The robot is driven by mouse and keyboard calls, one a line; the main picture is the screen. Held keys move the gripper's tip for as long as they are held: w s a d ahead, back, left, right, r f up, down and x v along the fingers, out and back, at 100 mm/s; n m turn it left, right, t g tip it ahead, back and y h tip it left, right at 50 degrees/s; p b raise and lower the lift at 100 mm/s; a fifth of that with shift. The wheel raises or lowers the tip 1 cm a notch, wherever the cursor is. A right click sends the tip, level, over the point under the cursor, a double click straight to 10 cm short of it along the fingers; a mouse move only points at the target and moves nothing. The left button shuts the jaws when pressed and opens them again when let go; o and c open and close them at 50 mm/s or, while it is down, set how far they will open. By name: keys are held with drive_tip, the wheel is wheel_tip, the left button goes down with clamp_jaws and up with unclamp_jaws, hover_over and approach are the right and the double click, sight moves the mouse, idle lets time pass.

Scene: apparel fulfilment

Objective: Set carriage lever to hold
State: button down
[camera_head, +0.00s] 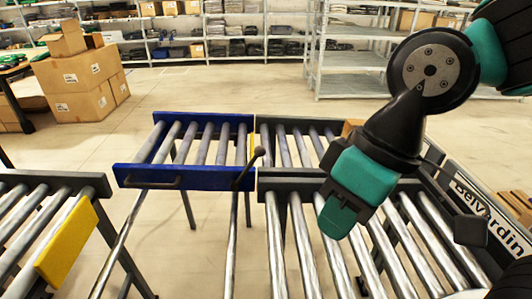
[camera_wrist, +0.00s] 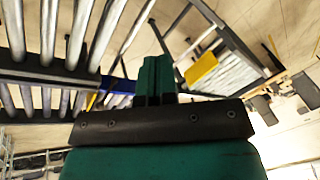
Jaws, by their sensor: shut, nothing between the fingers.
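The blue carriage (camera_head: 147,175) with rollers stands on two rails between the conveyor sections. Its lever (camera_head: 246,170), a dark rod with a round knob, is at the right end of the front blue beam. The lever tilts up to the right. A dark handle bar (camera_head: 152,184) is on the same beam, to its left. My gripper (camera_head: 338,220) is shut and empty, above the right conveyor and to the right of the lever. The wrist view shows the closed teal fingers (camera_wrist: 155,80), with part of the blue carriage (camera_wrist: 122,86) behind them. The lever is not clear there.
A roller conveyor (camera_head: 290,185) lies under my arm at right. Another conveyor with a yellow plate (camera_head: 68,243) is at left; the plate also shows in the wrist view (camera_wrist: 202,70). Cardboard boxes (camera_head: 85,85) and shelves (camera_head: 235,40) stand behind. Open floor lies beyond the carriage.

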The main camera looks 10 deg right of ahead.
drive_tip(key=w+d+f+m+t+y+b, duration=0.1)
drive_tip(key=w+f+m+y, duration=0.15)
drive_tip(key=w+m, duration=0.8)
drive_tip(key=w+d+f+m+y+b, duration=0.1)
drive_tip(key=w+f+m+y, duration=0.3)
drive_tip(key=w, duration=1.2)
drive_tip(key=w+d+f+m+t+y, duration=0.1)
drive_tip(key=w+d+f+m, duration=0.4)
drive_tip(key=d+m, duration=0.2)
drive_tip(key=w+d+f+m+t+y+b, duration=0.1)
drive_tip(key=w+d+f+m+t+y, duration=0.1)
drive_tip(key=w+d+f+m, duration=0.2)
drive_tip(key=d+f+m, duration=0.1)
drive_tip(key=d+m, duration=0.2)
drive_tip(key=m, duration=0.1)
drive_tip(key=shift+w+d+f, duration=0.35)
drive_tip(key=shift+w+d, duration=0.05)
